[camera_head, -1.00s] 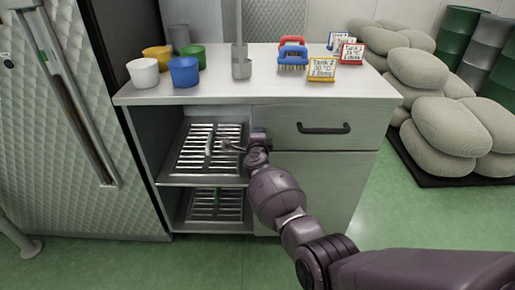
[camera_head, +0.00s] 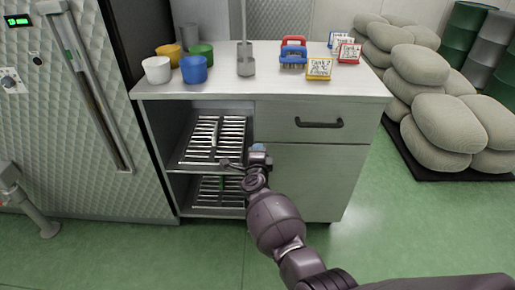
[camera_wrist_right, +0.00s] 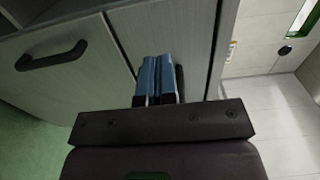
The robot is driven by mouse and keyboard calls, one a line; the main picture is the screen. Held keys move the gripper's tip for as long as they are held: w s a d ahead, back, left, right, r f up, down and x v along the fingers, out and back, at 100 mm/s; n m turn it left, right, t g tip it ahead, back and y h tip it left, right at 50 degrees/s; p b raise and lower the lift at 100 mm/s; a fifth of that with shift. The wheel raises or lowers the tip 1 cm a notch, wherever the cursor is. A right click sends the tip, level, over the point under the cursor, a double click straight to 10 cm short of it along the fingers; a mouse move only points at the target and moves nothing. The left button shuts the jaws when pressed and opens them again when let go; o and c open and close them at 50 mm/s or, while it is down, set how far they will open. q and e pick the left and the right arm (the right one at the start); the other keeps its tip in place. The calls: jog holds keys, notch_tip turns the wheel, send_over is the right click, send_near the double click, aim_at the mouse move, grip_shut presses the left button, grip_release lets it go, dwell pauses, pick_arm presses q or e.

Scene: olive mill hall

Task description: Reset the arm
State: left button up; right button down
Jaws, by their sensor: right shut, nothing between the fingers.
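My right gripper (camera_head: 258,148) is in front of the white cabinet (camera_head: 300,170), near the edge between its open shelves and its closed door. In the right wrist view, its blue fingers (camera_wrist_right: 158,78) are together with nothing between them. They point along the cabinet front, with the drawer handle (camera_wrist_right: 50,57) off to the left. My right arm (camera_head: 275,222) reaches in from the lower right. My left gripper is not in view.
The open shelves hold slotted metal racks (camera_head: 216,138). Cups (camera_head: 193,69), brushes (camera_head: 293,52) and small signs (camera_head: 319,68) stand on the cabinet top. A quilted metal unit (camera_head: 70,150) is at left, sacks (camera_head: 447,122) at right. Green floor in front is clear.

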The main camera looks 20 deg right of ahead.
jog(key=shift+s, duration=0.15)
jog(key=w+a+r+n+t+y, duration=0.1)
jog(key=a+r+n+t+y, duration=0.1)
jog(key=a+r+n+y, duration=0.4)
jog(key=s+d+r+n+y+p, duration=0.1)
jog(key=s+d+r+n, duration=0.25)
jog(key=s+n, duration=0.4)
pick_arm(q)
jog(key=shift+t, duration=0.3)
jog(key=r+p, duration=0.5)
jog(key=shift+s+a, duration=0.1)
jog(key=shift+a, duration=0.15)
pick_arm(e)
jog(key=s+d+f+n+g, duration=0.2)
jog(key=s+d+f+n, duration=0.1)
jog(key=s, duration=1.1)
jog(key=s+d+f+n+g+h, duration=0.1)
jog(key=s+d+f+n+g, duration=0.2)
jog(key=s, duration=1.1)
jog(key=s+d+f+n+g, duration=0.3)
jog(key=s+d+f, duration=0.2)
jog(key=s, duration=0.9)
notch_tip(320, 180, down, 3)
jog(key=shift+s+r+h, duration=0.15)
jog(key=shift+h, duration=0.25)
jog(key=shift+a, duration=0.1)
